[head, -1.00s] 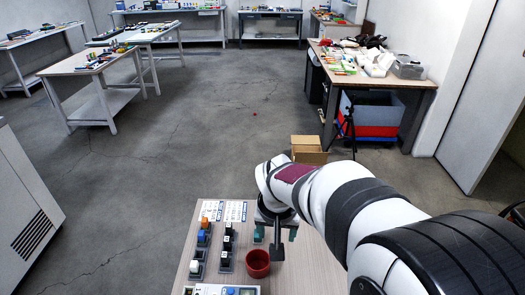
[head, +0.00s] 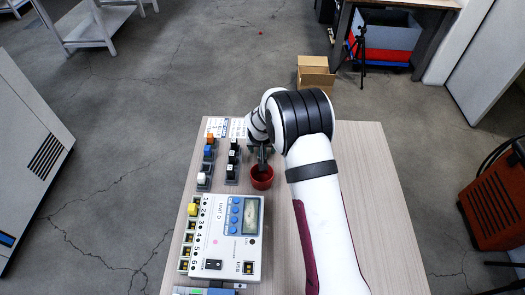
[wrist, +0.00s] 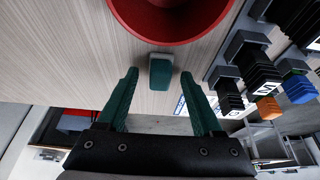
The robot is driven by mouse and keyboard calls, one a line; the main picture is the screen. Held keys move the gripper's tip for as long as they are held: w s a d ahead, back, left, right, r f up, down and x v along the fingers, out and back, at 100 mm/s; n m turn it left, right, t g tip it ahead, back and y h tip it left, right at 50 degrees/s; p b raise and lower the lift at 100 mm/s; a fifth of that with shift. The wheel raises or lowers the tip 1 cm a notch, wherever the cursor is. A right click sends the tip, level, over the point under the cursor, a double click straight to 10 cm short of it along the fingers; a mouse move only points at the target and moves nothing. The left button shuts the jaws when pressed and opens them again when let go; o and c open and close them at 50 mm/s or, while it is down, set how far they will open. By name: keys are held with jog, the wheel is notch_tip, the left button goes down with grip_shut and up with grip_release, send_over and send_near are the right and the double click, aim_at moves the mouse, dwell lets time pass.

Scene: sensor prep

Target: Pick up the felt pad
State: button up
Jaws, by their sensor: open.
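A small block, grey-green on top with a darker green side (wrist: 160,72), lies on the table in the wrist view beside the red cup; it is likely the felt pad, though I cannot be sure. My gripper (wrist: 158,84) is open, its two green fingers pointing toward the block with one on either side of its line. The fingers appear apart from it, and nothing is held. In the head view my gripper (head: 262,155) is over the table just behind the red cup (head: 262,180). The small block is hidden there.
The red cup's rim (wrist: 170,38) is close to the fingertips. Dark holders with white, blue and orange-topped pieces (head: 208,155) stand left of my gripper. A white instrument box (head: 222,238) stands nearer. The table (head: 365,180) is bare right of my arm.

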grip_shut()
dwell(0.3)
jog(key=r, duration=0.4)
jog(key=shift+s+d+r, duration=0.1)
jog(key=shift+d+r, duration=0.25)
jog(key=shift+d, duration=0.05)
jog(key=s+d+r, duration=0.3)
jog(key=d+r, duration=0.3)
jog(key=d, duration=0.4)
jog(key=shift+s+d+r, duration=0.15)
jog(key=shift+d+r, duration=0.05)
jog(key=c, duration=0.8)
grip_release()
grip_shut()
